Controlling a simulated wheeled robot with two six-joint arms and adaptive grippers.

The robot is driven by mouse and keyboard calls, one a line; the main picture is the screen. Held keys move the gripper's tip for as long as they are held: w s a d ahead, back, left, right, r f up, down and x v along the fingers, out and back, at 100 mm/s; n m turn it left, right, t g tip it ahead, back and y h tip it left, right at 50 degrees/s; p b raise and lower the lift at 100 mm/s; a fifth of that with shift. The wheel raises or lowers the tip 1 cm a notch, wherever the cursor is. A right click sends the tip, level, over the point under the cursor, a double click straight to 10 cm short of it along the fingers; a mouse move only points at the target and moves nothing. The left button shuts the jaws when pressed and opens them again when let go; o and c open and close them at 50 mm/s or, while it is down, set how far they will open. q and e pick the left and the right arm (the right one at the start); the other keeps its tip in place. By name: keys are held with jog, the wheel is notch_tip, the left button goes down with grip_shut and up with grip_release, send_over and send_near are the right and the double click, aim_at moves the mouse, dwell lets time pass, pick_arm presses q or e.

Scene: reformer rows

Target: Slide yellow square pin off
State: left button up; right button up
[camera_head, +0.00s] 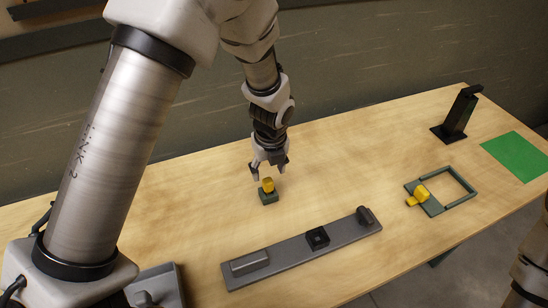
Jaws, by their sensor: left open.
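A yellow pin (268,185) stands upright in a small dark green block (269,197) near the middle of the table. My left gripper (268,172) is open just above it, its fingers pointing down at either side of the yellow top. I cannot tell whether the fingers touch it. A second yellow piece (419,195) sits on the left side of a green rectangular frame (456,204) to the right. At this size I cannot tell which yellow piece is square. Part of my right arm shows at the lower right edge; its gripper is not seen.
A long grey rail (290,262) with a black square socket (317,238) and raised ends lies in front. A black stand (457,116) and a green mat (517,156) are at the far right. A grey plate (155,287) lies at the lower left. Bare wood lies between them.

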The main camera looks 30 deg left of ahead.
aim_at(268, 180)
pick_arm(q)
jog(key=f, duration=0.2)
jog(key=w+f, duration=0.1)
jog(key=f, duration=0.1)
jog(key=a+f, duration=0.1)
jog(key=f, duration=0.1)
jog(key=shift+w+f, duration=0.2)
jog(key=shift+f, duration=0.1)
jog(key=shift+s+d+r, duration=0.15)
jog(key=shift+s+r, duration=0.05)
jog(key=shift+s, duration=0.1)
jog(key=shift+w+f, duration=0.1)
grip_shut()
notch_tip(268, 180, up, 6)
jog(key=p, duration=0.6)
jog(key=shift+f, duration=0.15)
pick_arm(e)
notch_tip(268, 180, up, 6)
jog(key=shift+w+r, duration=0.15)
jog(key=shift+w, duration=0.05)
pick_arm(q)
jog(key=shift+f, duration=0.1)
pick_arm(e)
jog(key=shift+a, duration=0.1)
